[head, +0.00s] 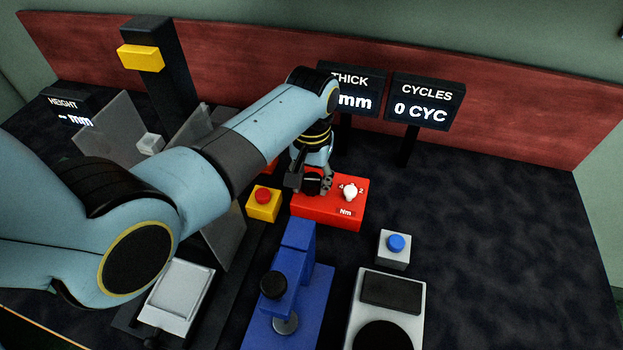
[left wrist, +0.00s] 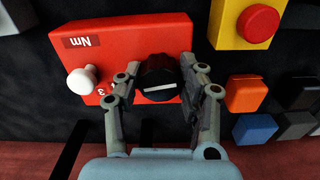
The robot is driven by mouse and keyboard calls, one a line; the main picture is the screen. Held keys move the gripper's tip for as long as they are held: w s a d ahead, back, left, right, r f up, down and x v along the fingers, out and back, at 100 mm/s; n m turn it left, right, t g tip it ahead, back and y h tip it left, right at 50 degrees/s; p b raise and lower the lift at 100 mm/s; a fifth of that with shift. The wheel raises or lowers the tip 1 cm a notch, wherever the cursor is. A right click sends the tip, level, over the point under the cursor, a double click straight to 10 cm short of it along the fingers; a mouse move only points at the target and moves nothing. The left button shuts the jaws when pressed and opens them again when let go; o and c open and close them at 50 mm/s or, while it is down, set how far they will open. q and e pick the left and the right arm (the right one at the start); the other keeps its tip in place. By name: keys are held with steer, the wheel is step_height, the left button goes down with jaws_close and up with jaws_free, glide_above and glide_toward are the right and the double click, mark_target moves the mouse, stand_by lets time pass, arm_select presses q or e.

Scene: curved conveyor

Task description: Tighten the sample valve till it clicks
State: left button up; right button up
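A red box (head: 335,215) marked "Nm" sits in the middle of the bench. It carries a black knob (head: 311,184) and a small white knob (head: 350,192) beside printed numbers. The black knob, which looks like the valve, shows a pale line across its face in the left wrist view (left wrist: 160,82). My left gripper (left wrist: 158,72) points down over the box with one finger on each side of the black knob. The fingers are apart and a small gap shows beside the knob. My right gripper is not in view.
A yellow block with a red button (head: 263,197) stands just left of the red box. A blue fixture (head: 300,265), a blue-button box (head: 394,250) and a scale-like device (head: 390,295) stand in front. The CYCLES display (head: 425,102) reads 0 CYC. The bench at right is clear.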

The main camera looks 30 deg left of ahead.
mark_target(311, 180)
arm_select(q)
steer(key=c, duration=0.5)
steer(key=shift+r+p, duration=0.2)
steer(key=shift+p, duration=0.25)
steer(key=m+p, duration=0.2)
steer(key=shift+r+m, duration=0.1)
steer(key=shift+m, duration=0.2)
steer(key=shift+w+f+m+p, duration=0.1)
steer(key=shift+f+m+p, duration=0.2)
steer(key=shift+m, duration=0.4)
steer(key=o, duration=1.1)
steer(key=shift+o, duration=0.2)
step_height(311, 180, up, 12)
